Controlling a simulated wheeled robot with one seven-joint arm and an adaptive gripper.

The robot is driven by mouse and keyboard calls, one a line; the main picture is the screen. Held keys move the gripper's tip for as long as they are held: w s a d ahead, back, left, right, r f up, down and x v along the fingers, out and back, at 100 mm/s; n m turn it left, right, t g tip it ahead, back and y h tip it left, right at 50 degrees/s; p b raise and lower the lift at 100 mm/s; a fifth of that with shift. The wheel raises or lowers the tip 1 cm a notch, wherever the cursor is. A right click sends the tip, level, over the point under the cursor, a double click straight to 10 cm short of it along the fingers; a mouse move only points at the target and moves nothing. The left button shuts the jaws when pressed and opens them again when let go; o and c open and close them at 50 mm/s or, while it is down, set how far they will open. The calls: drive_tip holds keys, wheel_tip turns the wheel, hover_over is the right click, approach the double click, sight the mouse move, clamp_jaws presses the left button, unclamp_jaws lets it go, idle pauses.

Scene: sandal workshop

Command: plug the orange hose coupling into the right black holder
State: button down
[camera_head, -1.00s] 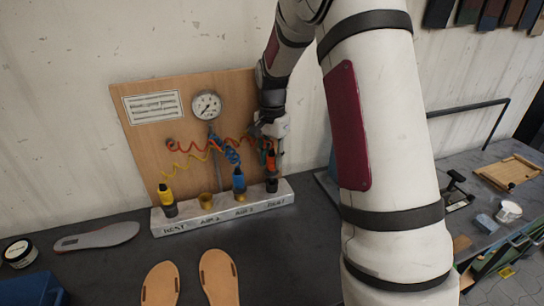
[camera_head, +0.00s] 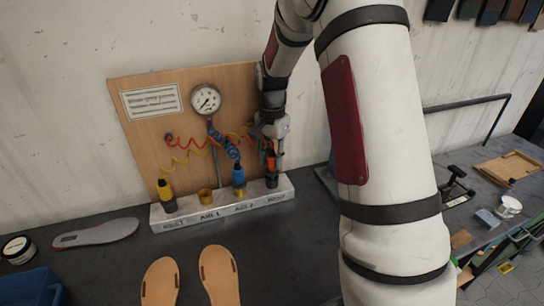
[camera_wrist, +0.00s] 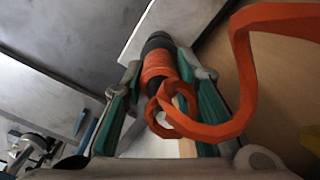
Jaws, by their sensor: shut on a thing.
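The orange hose coupling (camera_head: 270,160) is between the fingers of my gripper (camera_head: 269,153), which is shut on it. It points down over the right black holder (camera_head: 271,180) at the right end of the white rail (camera_head: 222,211). In the wrist view the ribbed orange coupling (camera_wrist: 158,66) lies between the green-lined fingers (camera_wrist: 163,97), with a dark part at its far end. The coupling's lower end is at or just above the holder; I cannot tell whether it is inside. The orange hose (camera_wrist: 245,75) loops around to the right.
A yellow coupling (camera_head: 165,189) stands in the left black holder. A blue coupling (camera_head: 238,177) stands in a brass socket beside an empty brass socket (camera_head: 206,195). The wooden board (camera_head: 140,137) with a gauge (camera_head: 205,99) rises close behind. Sandal soles (camera_head: 220,277) lie in front.

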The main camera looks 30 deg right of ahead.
drive_tip(key=shift+f+b, duration=0.3)
drive_tip(key=shift+f, duration=0.65)
drive_tip(key=c, duration=1.2)
unclamp_jaws()
drive_tip(key=shift+r+p, duration=1.4)
drive_tip(key=shift+r, duration=3.65)
